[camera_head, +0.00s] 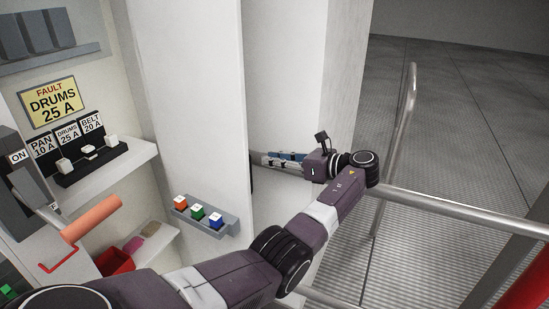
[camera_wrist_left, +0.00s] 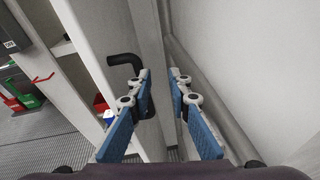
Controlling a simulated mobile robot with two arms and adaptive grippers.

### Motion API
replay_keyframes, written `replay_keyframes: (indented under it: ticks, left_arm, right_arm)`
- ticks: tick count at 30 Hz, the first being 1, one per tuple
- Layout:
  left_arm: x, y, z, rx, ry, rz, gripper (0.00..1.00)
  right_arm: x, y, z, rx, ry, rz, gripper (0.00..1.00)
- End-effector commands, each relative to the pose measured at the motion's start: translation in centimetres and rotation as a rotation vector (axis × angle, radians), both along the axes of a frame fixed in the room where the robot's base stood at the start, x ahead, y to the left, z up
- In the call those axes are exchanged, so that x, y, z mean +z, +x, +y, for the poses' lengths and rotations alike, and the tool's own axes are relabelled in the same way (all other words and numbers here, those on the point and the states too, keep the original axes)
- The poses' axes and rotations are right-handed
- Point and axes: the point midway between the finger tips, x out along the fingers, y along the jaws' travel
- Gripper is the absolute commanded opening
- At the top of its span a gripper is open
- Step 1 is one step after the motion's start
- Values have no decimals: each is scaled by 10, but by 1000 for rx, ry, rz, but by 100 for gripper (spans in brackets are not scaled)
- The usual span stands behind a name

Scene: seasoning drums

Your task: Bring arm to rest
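My left arm reaches across the head view from the lower left. Its gripper (camera_head: 272,158) points left, beside the white panel (camera_head: 285,70) and partly behind the panel's edge. In the left wrist view the two blue-padded fingers (camera_wrist_left: 160,76) stand apart with nothing held between them. A black bent handle (camera_wrist_left: 124,62) shows just beyond the left finger; I cannot tell whether they touch. My right gripper is in neither view.
A ledge with coloured buttons (camera_head: 198,214), a breaker shelf (camera_head: 105,172) and an orange-handled lever (camera_head: 92,219) are at left. A metal railing (camera_head: 460,208) runs close to my arm at right. Open grated floor (camera_head: 460,120) lies beyond.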

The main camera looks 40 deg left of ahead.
Motion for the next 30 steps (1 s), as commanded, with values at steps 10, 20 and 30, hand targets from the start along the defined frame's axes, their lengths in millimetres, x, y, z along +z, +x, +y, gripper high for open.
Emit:
replay_keyframes:
  ticks: [10, 20, 30]
  left_arm:
    - [0, 0, 0, 0, 1, -1, 18]
    - [-15, 1, 0, -17, -10, -2, 18]
    - [-233, -11, -15, -183, -263, -137, 18]
  right_arm:
    - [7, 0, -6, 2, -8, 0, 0]
    - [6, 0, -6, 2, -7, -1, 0]
    - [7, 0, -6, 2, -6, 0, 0]
